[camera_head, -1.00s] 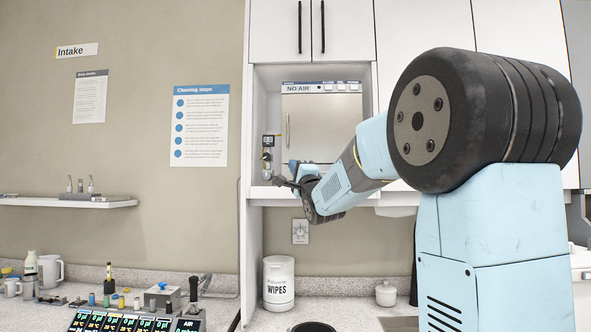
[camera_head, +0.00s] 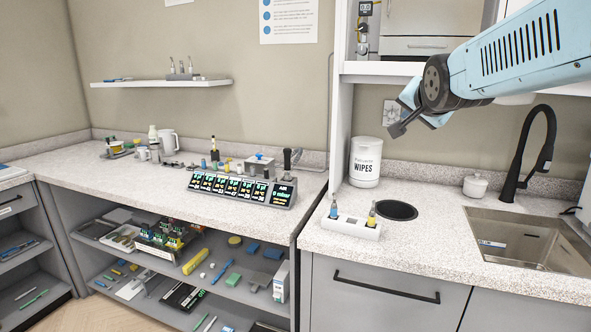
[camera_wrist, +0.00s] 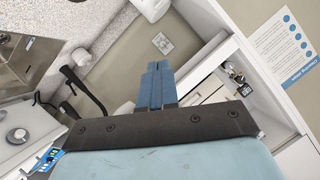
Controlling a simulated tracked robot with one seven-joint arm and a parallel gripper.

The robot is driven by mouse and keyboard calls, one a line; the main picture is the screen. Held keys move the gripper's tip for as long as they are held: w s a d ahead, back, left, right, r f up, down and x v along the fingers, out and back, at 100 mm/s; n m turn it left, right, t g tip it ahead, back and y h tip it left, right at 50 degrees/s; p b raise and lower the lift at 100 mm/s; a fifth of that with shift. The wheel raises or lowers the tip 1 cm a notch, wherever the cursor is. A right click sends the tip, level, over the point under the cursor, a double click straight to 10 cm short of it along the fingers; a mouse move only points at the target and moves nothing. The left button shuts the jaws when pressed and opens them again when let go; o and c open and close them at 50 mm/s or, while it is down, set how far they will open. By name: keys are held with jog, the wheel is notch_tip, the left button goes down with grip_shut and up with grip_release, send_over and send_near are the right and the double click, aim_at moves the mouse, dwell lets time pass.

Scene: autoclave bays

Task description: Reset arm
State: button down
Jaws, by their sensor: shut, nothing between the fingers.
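My light blue arm reaches in from the upper right of the head view. My gripper (camera_head: 397,127) hangs above the counter, left of the black tap and in front of the wall below the cabinet. It is apart from everything around it. In the wrist view my gripper (camera_wrist: 158,66) shows its two blue fingers pressed together, with nothing between them.
A white wipes tub (camera_head: 365,163) stands on the counter below my gripper, near a round black opening (camera_head: 396,210). A white holder (camera_head: 350,226) with two fittings is at the front edge. The sink (camera_head: 530,241) and tap (camera_head: 531,150) are right. Cabinets (camera_head: 430,40) stand above.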

jog(key=s+f+n+g, duration=0.4)
jog(key=s+f, duration=0.3)
jog(key=s, duration=0.4)
jog(key=s+a+f+n+g+y, duration=0.1)
jog(key=s+f+n+g, duration=0.3)
jog(key=s+f, duration=0.4)
jog(key=s, duration=0.3)
jog(key=shift+s+a, duration=0.15)
jog(key=shift+a, duration=0.15)
jog(key=c, duration=1.8)
grip_release()
